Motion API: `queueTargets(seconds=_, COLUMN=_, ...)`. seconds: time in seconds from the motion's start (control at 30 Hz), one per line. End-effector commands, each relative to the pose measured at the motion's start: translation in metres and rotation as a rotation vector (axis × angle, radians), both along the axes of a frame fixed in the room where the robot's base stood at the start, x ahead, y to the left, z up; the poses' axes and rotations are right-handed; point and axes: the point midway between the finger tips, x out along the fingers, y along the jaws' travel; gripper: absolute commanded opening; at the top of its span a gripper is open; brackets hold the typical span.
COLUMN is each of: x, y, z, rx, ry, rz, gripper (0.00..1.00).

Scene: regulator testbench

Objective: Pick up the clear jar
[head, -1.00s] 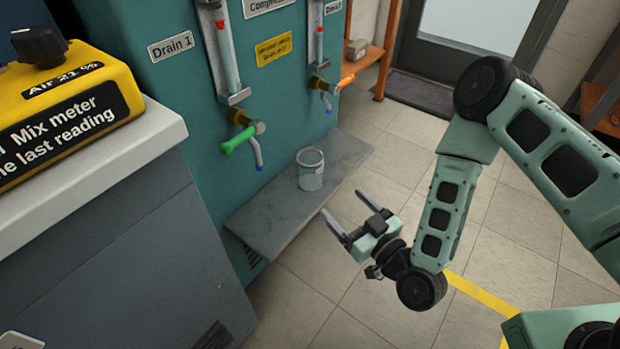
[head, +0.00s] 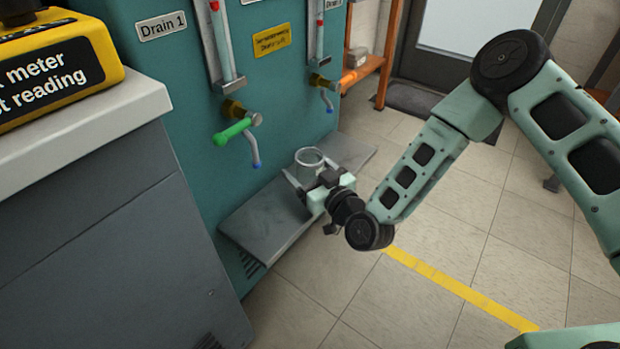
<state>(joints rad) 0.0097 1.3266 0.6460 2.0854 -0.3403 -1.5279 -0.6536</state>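The clear jar (head: 309,157) stands upright on the grey metal shelf (head: 262,222) below the drain taps, seen in the head view. My gripper (head: 302,171) reaches in from the right at shelf height. Its near finger lies along the jar's left front side, at the outer edge of the palm, so the fingers look spread. The far finger is mostly hidden behind the jar and palm. The palm covers the jar's lower right part. I cannot tell whether the fingers touch the glass.
Above the shelf, a tap with a green handle (head: 233,132) and a blue-tipped spout hangs left of the jar. Another tap with an orange handle (head: 354,77) is farther back.

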Motion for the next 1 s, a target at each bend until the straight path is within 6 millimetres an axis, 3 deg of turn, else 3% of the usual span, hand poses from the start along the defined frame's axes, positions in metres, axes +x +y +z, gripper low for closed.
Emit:
queueTargets(seconds=0.33, x=0.007, y=0.005, z=0.001, rx=-0.001, ry=0.001, rz=0.000, gripper=0.76)
queueTargets(seconds=0.5, x=0.007, y=0.005, z=0.001, rx=0.000, ry=0.000, rz=0.000, gripper=0.29)
queueTargets(seconds=0.8, x=0.007, y=0.005, z=0.003, rx=-0.001, ry=-0.001, rz=0.000, gripper=0.29)
queueTargets(seconds=1.0, x=0.007, y=0.005, z=0.034, rx=0.000, ry=-0.004, rz=0.002, gripper=0.29)
